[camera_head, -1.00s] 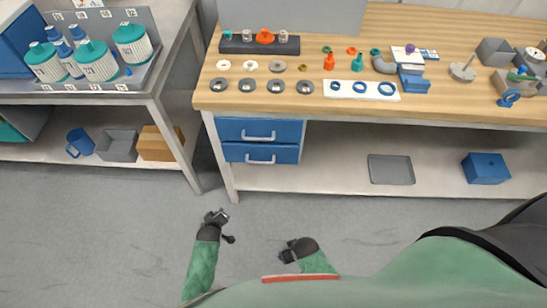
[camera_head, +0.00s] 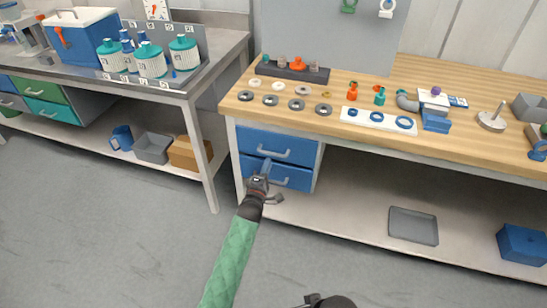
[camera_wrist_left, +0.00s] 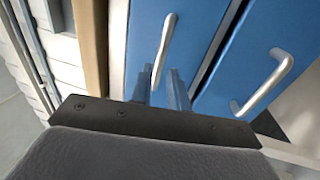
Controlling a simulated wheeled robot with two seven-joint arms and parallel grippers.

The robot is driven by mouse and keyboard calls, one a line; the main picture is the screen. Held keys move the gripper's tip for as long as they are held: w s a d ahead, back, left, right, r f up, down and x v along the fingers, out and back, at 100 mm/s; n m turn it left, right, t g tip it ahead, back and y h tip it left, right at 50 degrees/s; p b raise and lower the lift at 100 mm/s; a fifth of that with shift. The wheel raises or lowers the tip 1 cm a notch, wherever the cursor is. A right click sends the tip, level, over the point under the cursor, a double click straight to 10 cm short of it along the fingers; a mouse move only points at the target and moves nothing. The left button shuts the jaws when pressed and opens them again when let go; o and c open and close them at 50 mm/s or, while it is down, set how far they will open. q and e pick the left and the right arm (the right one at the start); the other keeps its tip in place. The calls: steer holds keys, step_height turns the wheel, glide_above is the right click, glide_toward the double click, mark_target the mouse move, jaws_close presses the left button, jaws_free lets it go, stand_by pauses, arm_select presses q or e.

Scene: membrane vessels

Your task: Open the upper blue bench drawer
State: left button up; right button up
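The upper blue bench drawer (camera_head: 262,140) is shut under the wooden bench top, with a pale bar handle (camera_head: 288,153). The lower blue drawer (camera_head: 308,181) below it is also shut, its handle partly hidden by my gripper. My left gripper (camera_head: 265,168) is in front of the drawers, just below the upper handle. In the left wrist view its two fingers (camera_wrist_left: 162,90) are apart and point at the upper drawer (camera_wrist_left: 140,40); the upper handle (camera_wrist_left: 165,45) lines up with the gap. I cannot tell whether they touch. My right gripper (camera_head: 316,300) is cut off at the bottom edge.
The bench top (camera_head: 430,148) carries rings, fittings and a white strip. A grey tray (camera_head: 413,225) and a blue box (camera_head: 522,243) sit on the shelf to the right. The left bench's leg (camera_head: 203,160) stands left of the drawers. The floor in front is clear.

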mark_target(272, 154)
arm_select(q)
steer(key=shift+p+x, duration=0.3)
steer(key=shift+x, duration=2.65)
steer(key=shift+c, duration=0.5)
jaws_close()
